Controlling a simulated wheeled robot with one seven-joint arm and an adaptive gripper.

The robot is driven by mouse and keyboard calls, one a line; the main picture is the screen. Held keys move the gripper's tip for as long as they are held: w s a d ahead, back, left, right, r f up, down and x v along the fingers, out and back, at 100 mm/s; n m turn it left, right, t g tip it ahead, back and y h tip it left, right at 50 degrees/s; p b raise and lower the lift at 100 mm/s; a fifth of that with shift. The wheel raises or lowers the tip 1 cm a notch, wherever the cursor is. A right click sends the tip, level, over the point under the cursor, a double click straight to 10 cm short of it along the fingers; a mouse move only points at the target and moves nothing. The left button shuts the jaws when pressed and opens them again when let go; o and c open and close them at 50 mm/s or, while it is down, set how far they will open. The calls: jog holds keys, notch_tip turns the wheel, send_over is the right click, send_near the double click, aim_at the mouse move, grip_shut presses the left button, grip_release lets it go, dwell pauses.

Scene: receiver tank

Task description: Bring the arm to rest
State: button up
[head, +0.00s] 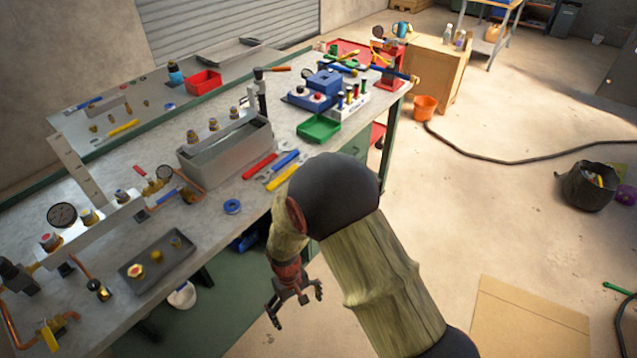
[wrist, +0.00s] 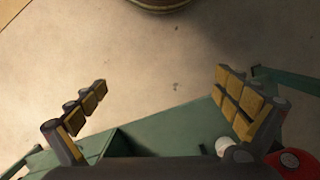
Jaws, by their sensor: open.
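My gripper (head: 293,299) hangs pointing down in front of the workbench's front edge, beyond the bench top and over the floor. Its fingers are spread with nothing between them. My arm is bent, with the forearm dropping from a dark elbow. The workbench (head: 215,213) has a grey top and a green body, and its green side also shows below the fingers in the wrist view.
The bench top carries a grey metal tank (head: 226,150), a dark tray (head: 158,256) with small fittings, several wrenches (head: 284,165) and a green bin (head: 318,128). On the floor are a cardboard sheet (head: 515,322), a black bucket (head: 588,186) and a hose (head: 500,160). Open floor lies right of the bench.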

jog(key=s+d+r+m+t, duration=0.2)
jog(key=s+d+r, duration=0.2)
jog(key=d+r, duration=0.4)
jog(key=s+d+r+m+t, duration=0.2)
jog(key=d+r, duration=0.6)
jog(key=r, duration=1.2)
jog(key=s+d+r+m+t+y+p, duration=0.1)
jog(key=s+d+r, duration=0.5)
jog(key=r, duration=0.9)
jog(key=d+m+t, duration=0.1)
jog(key=d+t, duration=0.1)
jog(key=d, duration=0.1)
jog(key=shift+s+m, duration=0.15)
jog(key=shift+m, duration=0.15)
jog(key=shift+r, duration=0.1)
